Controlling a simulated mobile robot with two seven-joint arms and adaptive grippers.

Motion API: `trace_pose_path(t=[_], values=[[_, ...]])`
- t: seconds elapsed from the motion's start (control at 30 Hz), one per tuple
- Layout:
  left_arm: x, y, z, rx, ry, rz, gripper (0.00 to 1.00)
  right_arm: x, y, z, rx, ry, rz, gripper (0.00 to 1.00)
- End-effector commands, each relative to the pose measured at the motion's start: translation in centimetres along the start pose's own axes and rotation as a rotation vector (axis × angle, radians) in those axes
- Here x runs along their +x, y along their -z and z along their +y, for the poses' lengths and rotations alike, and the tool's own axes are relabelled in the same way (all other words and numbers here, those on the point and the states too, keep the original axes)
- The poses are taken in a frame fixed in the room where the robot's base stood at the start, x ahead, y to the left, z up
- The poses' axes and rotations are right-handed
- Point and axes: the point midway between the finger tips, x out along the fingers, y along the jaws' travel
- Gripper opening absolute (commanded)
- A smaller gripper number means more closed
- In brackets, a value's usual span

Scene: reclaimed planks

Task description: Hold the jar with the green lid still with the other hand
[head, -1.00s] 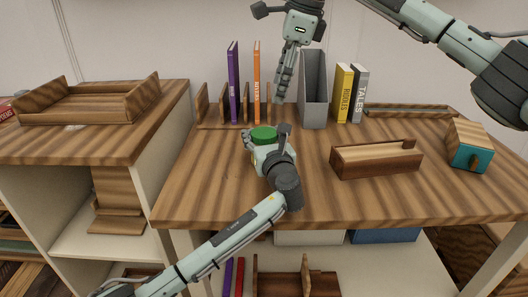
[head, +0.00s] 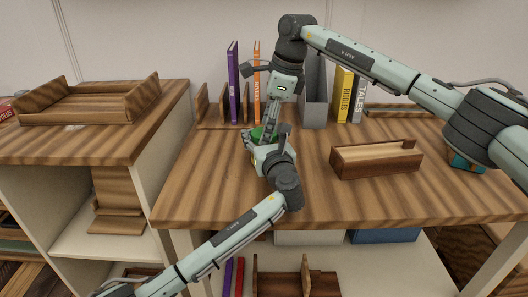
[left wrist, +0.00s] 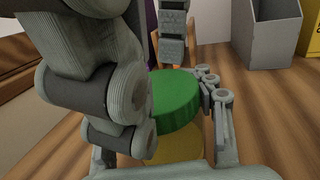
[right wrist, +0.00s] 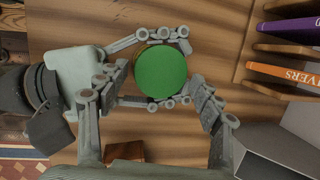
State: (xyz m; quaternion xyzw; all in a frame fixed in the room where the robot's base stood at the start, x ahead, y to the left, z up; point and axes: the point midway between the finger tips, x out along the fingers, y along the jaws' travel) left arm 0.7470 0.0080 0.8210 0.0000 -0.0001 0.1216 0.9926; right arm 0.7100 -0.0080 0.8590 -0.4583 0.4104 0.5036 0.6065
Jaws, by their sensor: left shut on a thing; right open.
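The jar with the green lid (head: 257,134) stands on the wooden desk top; its lid shows clearly in the left wrist view (left wrist: 175,100) and from above in the right wrist view (right wrist: 161,74). My left gripper (head: 255,143) is shut on the jar, its fingers on either side just below the lid. My right gripper (right wrist: 165,98) is open above the jar, its fingers pointing down with the lid between and beyond them. In the head view the arms hide most of the jar. A little yellowish jar body (left wrist: 176,150) shows under the lid.
Behind the jar stand a purple book (head: 233,82), an orange book (head: 257,80) in a wooden rack, a grey file holder (head: 314,100) and a yellow book (head: 343,92). A wooden box (head: 376,160) lies to the right. The desk's front is clear.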

Motion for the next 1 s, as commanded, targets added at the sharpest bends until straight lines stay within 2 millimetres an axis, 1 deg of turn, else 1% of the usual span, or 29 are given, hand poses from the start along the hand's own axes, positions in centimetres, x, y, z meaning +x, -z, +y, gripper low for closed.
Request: trace_pose_path(t=[0.1,0.37,0.73,0.83,1.0], values=[[0.01,0.03,0.02,0.000,0.000,0.000,0.00,0.45,0.01,0.02,0.000,0.000,0.001,0.66],[0.01,0.04,0.02,0.000,0.000,0.000,0.00,0.48,0.01,0.02,0.000,0.000,0.000,0.66],[0.01,0.03,0.02,0.000,0.000,0.000,0.00,0.49,0.01,0.07,0.000,-0.002,0.000,0.20],[0.01,0.03,0.02,0.000,0.000,0.000,0.00,0.48,-0.02,0.12,0.028,0.005,0.006,0.20],[0.02,0.03,0.02,0.000,0.000,0.000,0.00,0.50,-0.08,0.23,0.159,0.039,0.025,0.20]])
